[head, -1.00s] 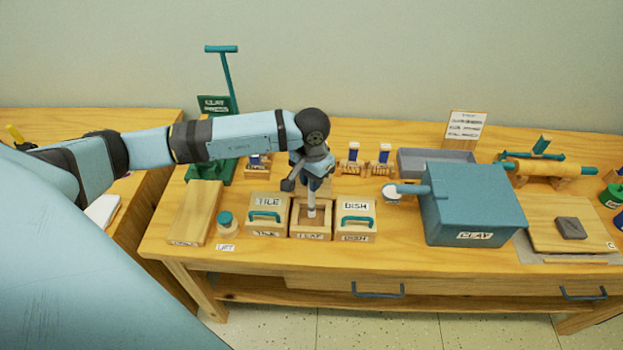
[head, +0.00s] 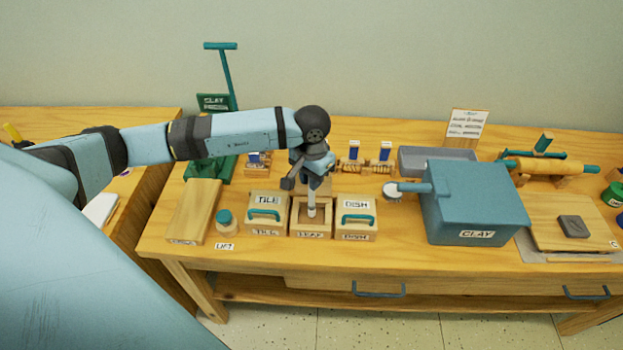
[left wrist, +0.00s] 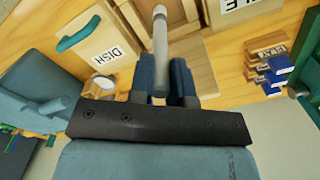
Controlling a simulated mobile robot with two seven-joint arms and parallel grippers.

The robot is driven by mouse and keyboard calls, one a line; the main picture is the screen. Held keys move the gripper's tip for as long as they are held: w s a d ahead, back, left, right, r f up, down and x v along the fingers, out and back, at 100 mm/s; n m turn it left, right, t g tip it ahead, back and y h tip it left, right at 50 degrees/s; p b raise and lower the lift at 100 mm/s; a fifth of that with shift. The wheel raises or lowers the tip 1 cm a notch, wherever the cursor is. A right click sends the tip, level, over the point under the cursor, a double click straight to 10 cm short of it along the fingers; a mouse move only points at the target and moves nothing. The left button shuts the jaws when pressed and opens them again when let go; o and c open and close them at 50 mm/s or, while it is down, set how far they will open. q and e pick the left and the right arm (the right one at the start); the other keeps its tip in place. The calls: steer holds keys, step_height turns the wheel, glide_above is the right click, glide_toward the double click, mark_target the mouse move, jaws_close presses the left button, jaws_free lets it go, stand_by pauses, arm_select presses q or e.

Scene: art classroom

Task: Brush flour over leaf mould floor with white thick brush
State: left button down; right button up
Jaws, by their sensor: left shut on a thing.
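The leaf mould (head: 310,234) is an open wooden box labelled LEAF at the front of the table, between the TILE and DISH boxes. My left gripper (head: 313,183) points down above it, shut on a pale, thick brush (head: 311,205). The brush hangs roughly upright with its lower end inside the mould opening. Whether it touches the floor, and any flour there, I cannot make out. In the left wrist view the brush (left wrist: 160,40) sticks out between the dark blue fingers (left wrist: 163,85). My right gripper is out of view.
The lidded TILE box (head: 267,216) and DISH box (head: 356,219) stand close on either side. Brush racks (head: 366,164) are behind.

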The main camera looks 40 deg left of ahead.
arm_select(q)
steer(key=shift+f+b, duration=0.6)
steer(key=shift+b, duration=0.1)
stand_by(0.7)
steer(key=shift+s+a+b, duration=0.15)
steer(key=shift+a+b, duration=0.1)
steer(key=shift+b, duration=0.15)
steer(key=shift+s+a+b, duration=0.15)
steer(key=shift+a+b, duration=0.05)
steer(key=shift+b, duration=0.2)
steer(key=shift+s+a+b, duration=0.1)
steer(key=shift+a+b, duration=0.05)
steer(key=shift+b, duration=0.2)
steer(key=shift+d+f+b, duration=0.1)
steer(key=shift+d+b, duration=0.1)
steer(key=shift+b, duration=0.1)
